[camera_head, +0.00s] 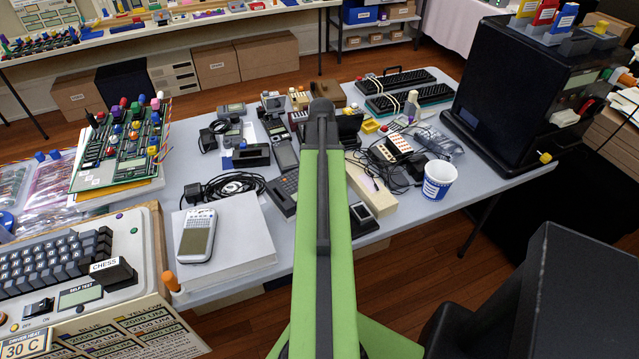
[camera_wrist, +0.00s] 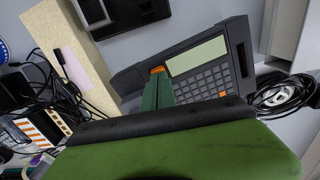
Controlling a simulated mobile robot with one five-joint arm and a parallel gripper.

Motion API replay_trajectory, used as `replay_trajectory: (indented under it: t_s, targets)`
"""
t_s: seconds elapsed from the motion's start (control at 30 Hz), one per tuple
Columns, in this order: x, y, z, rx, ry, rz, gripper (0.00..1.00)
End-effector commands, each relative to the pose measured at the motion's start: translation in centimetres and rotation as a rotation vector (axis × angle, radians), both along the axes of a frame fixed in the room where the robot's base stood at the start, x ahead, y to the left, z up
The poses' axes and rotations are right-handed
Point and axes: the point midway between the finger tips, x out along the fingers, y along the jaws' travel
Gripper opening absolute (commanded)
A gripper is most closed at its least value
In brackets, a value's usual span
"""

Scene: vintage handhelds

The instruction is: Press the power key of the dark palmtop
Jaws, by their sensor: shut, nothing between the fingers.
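The dark palmtop (camera_wrist: 205,62) lies face up in the wrist view, with a pale greenish screen, rows of grey keys and an orange key near its lower edge. My gripper (camera_wrist: 158,80) is shut and empty, its green fingers over the palmtop's left part. An orange patch (camera_wrist: 157,70) shows at the fingertips; I cannot tell whether it is a key or whether the fingers touch it. In the head view, a dark device (camera_head: 284,192) that looks like the palmtop is partly covered by my arm. My fingertips are hidden there.
A pale beige block (camera_head: 371,188) with a pen lies right of my arm. Black cables (camera_head: 232,186) lie at the left. A white box with a white handheld (camera_head: 196,235) stands at the front left. A paper cup (camera_head: 438,180) stands near the table's right edge.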

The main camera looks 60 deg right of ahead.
Motion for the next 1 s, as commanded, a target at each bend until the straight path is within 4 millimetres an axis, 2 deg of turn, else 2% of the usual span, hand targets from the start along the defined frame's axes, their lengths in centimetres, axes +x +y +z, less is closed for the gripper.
replay_trajectory:
  t_s: [0.37, 0.47, 1.0]
  targets:
    - [0.0, 0.0, -0.9, 0.000, 0.000, 0.000, 0.00]
    - [0.0, 0.0, -0.5, 0.000, 0.000, 0.000, 0.00]
    - [0.0, 0.0, 5.4, 0.000, 0.000, 0.000, 0.00]
